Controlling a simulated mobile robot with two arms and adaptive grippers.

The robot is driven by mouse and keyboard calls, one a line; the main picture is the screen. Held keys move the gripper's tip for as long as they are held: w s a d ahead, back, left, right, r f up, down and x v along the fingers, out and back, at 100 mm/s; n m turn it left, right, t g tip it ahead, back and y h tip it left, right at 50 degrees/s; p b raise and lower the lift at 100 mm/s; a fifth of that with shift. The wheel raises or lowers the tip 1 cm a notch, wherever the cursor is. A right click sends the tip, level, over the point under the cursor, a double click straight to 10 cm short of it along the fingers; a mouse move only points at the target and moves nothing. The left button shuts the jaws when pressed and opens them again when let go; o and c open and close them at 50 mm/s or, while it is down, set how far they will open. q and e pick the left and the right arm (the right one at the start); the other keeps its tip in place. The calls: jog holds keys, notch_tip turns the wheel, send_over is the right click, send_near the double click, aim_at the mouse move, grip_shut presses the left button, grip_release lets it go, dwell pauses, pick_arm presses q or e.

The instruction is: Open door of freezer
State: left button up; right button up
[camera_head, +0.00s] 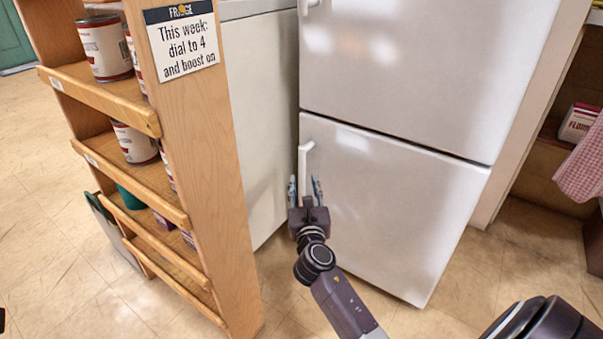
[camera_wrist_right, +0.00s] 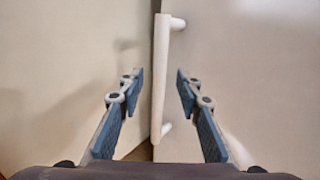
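A white fridge-freezer with two stacked doors stands in the head view. Its lower door (camera_head: 400,210) is closed, with a white vertical bar handle (camera_head: 305,160) at its left edge. The upper door (camera_head: 430,70) is also closed. My right gripper (camera_head: 305,187) is at the lower end of the lower handle. In the right wrist view, the handle (camera_wrist_right: 160,80) lies between the open fingers of my right gripper (camera_wrist_right: 160,76), with a gap on both sides. I cannot tell how deep the handle sits between them. My left gripper is not in view.
A wooden shelf (camera_head: 205,150) with cans (camera_head: 105,47) and a fridge note (camera_head: 182,40) stands left of the fridge. A white cabinet side (camera_head: 258,120) is between them. A shelf with a flour packet (camera_head: 578,123) and a pink cloth (camera_head: 582,170) is at the right. Tiled floor (camera_head: 420,318) lies in front.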

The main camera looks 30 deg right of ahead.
aim_at(302, 173)
jog(key=b+x, duration=0.2)
jog(key=x, duration=0.4)
jog(key=shift+w+d, duration=0.1)
jog(key=shift+w, duration=0.15)
grip_shut()
